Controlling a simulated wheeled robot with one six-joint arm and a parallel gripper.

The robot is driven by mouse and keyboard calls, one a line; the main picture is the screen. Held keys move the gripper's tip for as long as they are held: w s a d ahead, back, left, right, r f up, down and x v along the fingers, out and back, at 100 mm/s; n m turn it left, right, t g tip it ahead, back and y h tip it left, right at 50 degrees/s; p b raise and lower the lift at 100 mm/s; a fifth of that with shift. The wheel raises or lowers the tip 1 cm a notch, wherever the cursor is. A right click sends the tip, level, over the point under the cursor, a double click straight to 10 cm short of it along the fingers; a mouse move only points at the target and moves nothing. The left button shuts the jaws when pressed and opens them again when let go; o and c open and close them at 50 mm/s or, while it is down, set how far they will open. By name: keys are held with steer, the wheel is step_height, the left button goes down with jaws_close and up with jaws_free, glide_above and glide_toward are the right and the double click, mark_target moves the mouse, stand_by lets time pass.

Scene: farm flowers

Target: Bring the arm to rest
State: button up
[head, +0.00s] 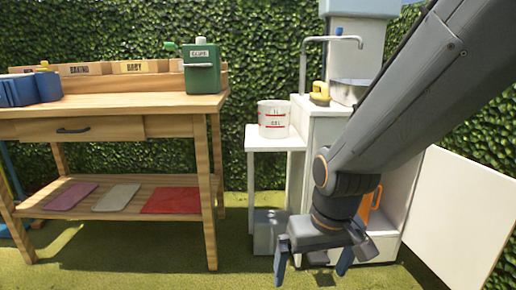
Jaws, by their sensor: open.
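My gripper (314,264) hangs at the end of my arm in the lower right of the head view, pointing down. Its two blue-grey fingers are spread apart and nothing shows between them. My arm comes in from the upper right and bends down at the wrist. The gripper is in front of the white cabinet (309,150) and low, near the grass.
A wooden workbench (120,103) stands at left, bearing a green box (202,75) and blue items. A white side table (255,143) holds a white measuring bucket (273,120). An open white door (462,215) is at right. An orange object (370,203) is partly hidden behind my arm.

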steer(key=s+a+r+n+g+y+p, duration=0.15)
steer(key=s+a+r+n, duration=0.5)
steer(key=s+a, duration=0.7)
steer(key=d+r+m+p, duration=0.3)
steer(key=d+r+p, duration=0.4)
steer(key=r+p, duration=0.3)
steer(key=d+r+m+h+p, duration=0.1)
steer(key=d+r+p, duration=0.6)
steer(key=p, duration=0.8)
steer(key=d+r+m+h+p, duration=0.1)
steer(key=d+r+m+p, duration=0.3)
steer(key=r+p, duration=0.9)
steer(key=shift+d+m, duration=0.35)
steer(key=shift+d, duration=1.55)
steer(key=shift+r+g, duration=0.1)
steer(key=shift+g, duration=0.15)
